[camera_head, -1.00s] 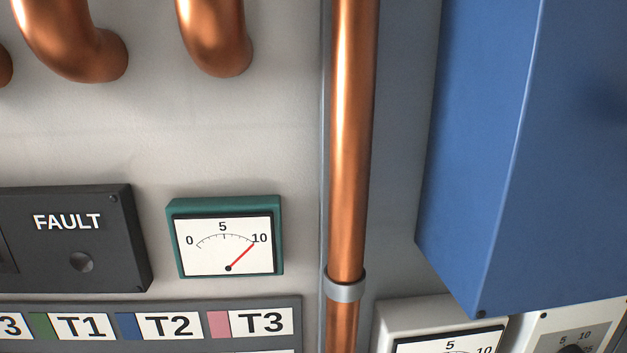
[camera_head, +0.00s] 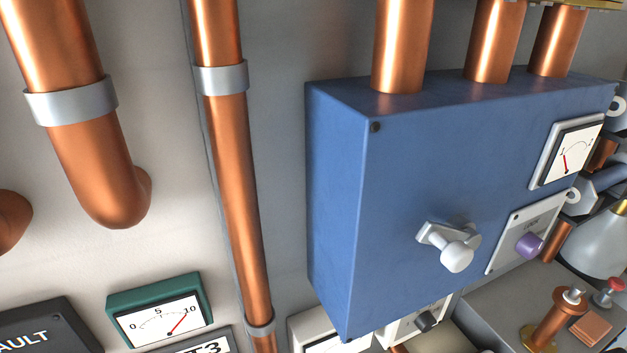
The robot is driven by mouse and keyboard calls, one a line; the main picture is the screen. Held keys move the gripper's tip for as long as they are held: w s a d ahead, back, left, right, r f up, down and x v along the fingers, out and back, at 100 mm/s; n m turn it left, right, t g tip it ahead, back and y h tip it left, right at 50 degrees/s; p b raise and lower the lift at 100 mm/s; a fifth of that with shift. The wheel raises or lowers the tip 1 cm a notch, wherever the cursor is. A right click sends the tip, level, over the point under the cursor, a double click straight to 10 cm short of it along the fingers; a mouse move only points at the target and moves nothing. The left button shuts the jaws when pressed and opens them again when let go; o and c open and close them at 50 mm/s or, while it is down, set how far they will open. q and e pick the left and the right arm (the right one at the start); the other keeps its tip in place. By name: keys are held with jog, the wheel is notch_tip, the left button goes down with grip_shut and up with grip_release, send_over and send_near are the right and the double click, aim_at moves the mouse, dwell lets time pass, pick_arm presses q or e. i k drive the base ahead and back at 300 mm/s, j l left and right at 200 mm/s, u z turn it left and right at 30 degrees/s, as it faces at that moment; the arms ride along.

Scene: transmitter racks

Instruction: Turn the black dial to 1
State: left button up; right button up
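A small black dial (camera_head: 427,321) sits on a pale panel (camera_head: 397,334) at the bottom of the view, partly hidden below the blue box. Its markings and pointer setting are too small and cut off to read. Neither of my grippers is in view.
A large blue box (camera_head: 335,200) with a grey handle (camera_head: 457,256) juts out above the dial. A purple knob (camera_head: 530,244) and a small meter (camera_head: 571,152) are on its right face. Copper pipes (camera_head: 240,180) run down the wall. A green-framed meter (camera_head: 157,287) is at lower left.

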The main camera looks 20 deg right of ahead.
aim_at(426, 320)
jog(key=z, duration=1.25)
